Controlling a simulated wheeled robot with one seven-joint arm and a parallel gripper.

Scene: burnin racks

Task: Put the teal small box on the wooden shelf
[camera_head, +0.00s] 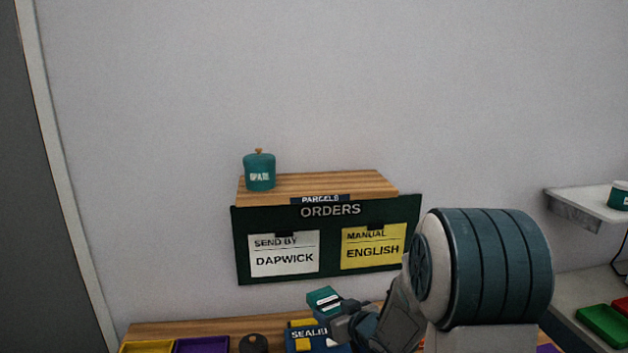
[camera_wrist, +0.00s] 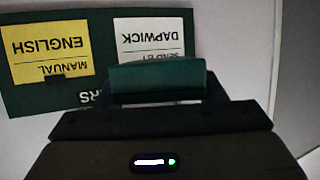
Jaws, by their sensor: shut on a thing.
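The teal small box (camera_head: 324,300) is held in my gripper (camera_head: 336,318), just above the bench at the bottom of the head view. In the wrist view the box (camera_wrist: 157,77) sits between the jaws, seen as a dark teal block. My gripper (camera_wrist: 157,95) is shut on it. The wooden shelf (camera_head: 345,184) is on the wall above and behind, with a "PARCELS" label on its front edge. A teal lidded jar (camera_head: 259,171) stands on the shelf's left end. The middle and right of the shelf top are bare.
A dark green "ORDERS" board (camera_head: 330,218) with a white card and a yellow card hangs below the shelf front. The wooden bench (camera_head: 180,328) below bears a yellow tray (camera_head: 148,347), a purple tray (camera_head: 202,345) and a blue "SEALED" item (camera_head: 306,338). A pale shelf (camera_head: 580,207) is at right.

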